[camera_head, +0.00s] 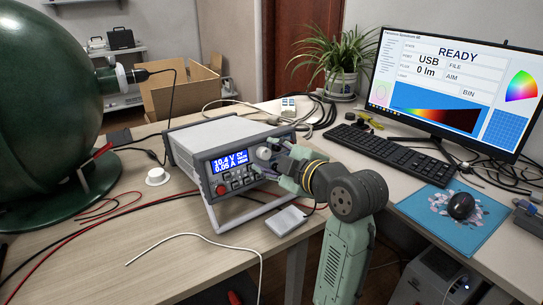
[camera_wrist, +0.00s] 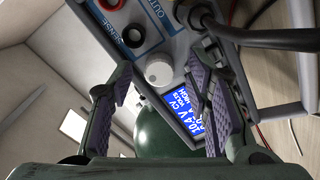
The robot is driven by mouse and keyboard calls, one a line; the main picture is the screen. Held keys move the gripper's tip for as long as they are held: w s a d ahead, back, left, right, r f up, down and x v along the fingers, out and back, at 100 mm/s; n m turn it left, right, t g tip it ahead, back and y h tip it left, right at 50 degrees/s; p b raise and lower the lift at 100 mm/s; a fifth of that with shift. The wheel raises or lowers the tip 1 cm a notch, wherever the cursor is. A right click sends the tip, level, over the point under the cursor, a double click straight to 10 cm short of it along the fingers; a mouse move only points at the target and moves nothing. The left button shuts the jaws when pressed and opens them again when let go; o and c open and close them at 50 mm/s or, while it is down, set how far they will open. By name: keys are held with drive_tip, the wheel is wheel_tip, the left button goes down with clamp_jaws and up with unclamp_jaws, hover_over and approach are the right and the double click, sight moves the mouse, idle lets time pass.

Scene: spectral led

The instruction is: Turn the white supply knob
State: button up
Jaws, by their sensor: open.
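The power supply (camera_head: 222,143) stands tilted up on its front stand on the wooden table, its blue display (camera_head: 229,161) lit with about 10.4 V. In the wrist view the white supply knob (camera_wrist: 158,74) sticks out from the panel, beside the display (camera_wrist: 190,105). My gripper (camera_head: 270,160) is in front of the panel's right part and largely hides the knob in the head view. In the wrist view my gripper (camera_wrist: 160,92) is open, one finger on each side of the knob, with gaps visible on both sides.
Red and black sockets (camera_wrist: 133,36) sit near the knob. A dark cable (camera_wrist: 265,40) runs by the right finger. A small white box (camera_head: 286,221) lies below my gripper. The green sphere (camera_head: 50,75) is at left; the monitor (camera_head: 450,80) and keyboard (camera_head: 392,150) are at right.

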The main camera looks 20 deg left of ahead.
drive_tip(key=shift+c, duration=0.4)
clamp_jaws()
drive_tip(key=shift+m, duration=0.3)
drive_tip(key=m+p, duration=0.3)
drive_tip(key=m, duration=0.1)
drive_tip(key=shift+r, duration=0.15)
drive_tip(key=m+p, duration=0.4)
drive_tip(key=m, duration=0.1)
drive_tip(key=shift+m, duration=0.3)
drive_tip(key=m+p, duration=0.5)
drive_tip(key=shift+r, duration=0.1)
drive_tip(key=shift+m+p, duration=1.05)
drive_tip(key=shift+m, duration=1.05)
drive_tip(key=shift+f, duration=0.2)
